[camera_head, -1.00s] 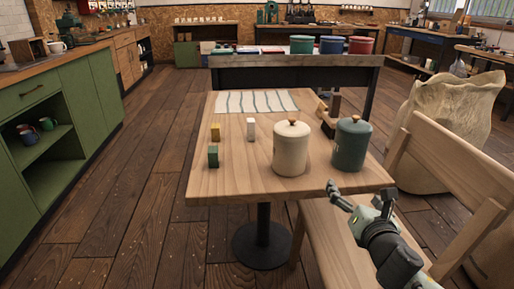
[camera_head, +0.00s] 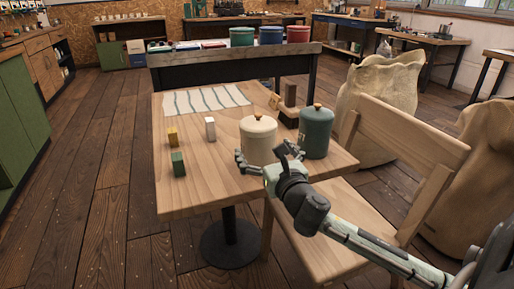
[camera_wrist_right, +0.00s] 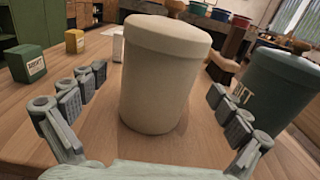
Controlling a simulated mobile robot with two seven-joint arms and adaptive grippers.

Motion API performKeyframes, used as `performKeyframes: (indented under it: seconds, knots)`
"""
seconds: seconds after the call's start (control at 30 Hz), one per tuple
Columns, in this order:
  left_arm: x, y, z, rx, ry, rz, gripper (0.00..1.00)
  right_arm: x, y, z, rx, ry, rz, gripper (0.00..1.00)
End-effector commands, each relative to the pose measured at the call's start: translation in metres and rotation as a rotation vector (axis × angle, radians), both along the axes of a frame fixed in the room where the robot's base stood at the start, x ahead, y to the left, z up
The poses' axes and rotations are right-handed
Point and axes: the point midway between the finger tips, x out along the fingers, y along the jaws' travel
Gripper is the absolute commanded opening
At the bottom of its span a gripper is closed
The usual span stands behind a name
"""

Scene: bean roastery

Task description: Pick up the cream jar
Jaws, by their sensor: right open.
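The cream jar (camera_head: 257,137), with a lid and a small knob, stands upright on the wooden table (camera_head: 200,196), beside the dark green jar (camera_head: 316,134). My right gripper (camera_head: 264,163) is open in front of the cream jar. In the right wrist view the cream jar (camera_wrist_right: 165,75) stands ahead, between and beyond the open fingers (camera_wrist_right: 155,105). The fingers do not appear to touch it. The green jar (camera_wrist_right: 270,90) is just right of the right finger. My left gripper is not in view.
Small green (camera_head: 178,164), yellow (camera_head: 172,137) and white (camera_head: 210,128) blocks stand left of the jars. A striped cloth (camera_head: 205,99) lies at the back of the table. A wooden chair or bench (camera_head: 405,135) is at the right. The table's front left is clear.

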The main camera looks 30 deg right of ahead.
Motion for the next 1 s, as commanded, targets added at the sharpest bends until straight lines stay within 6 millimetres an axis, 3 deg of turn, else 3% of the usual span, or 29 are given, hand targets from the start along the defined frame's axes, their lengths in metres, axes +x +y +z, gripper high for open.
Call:
performKeyframes:
  seconds: [0.2,0.47,1.0]
  knots:
    - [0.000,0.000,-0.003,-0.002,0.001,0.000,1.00,0.029,-0.007,-0.001,0.001,0.000,-0.001,1.00]
    - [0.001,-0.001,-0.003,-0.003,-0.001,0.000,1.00,0.032,-0.008,-0.002,0.001,0.001,0.000,1.00]
    - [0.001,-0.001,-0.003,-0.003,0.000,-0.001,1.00,0.032,-0.008,-0.002,0.001,0.001,0.000,0.35]
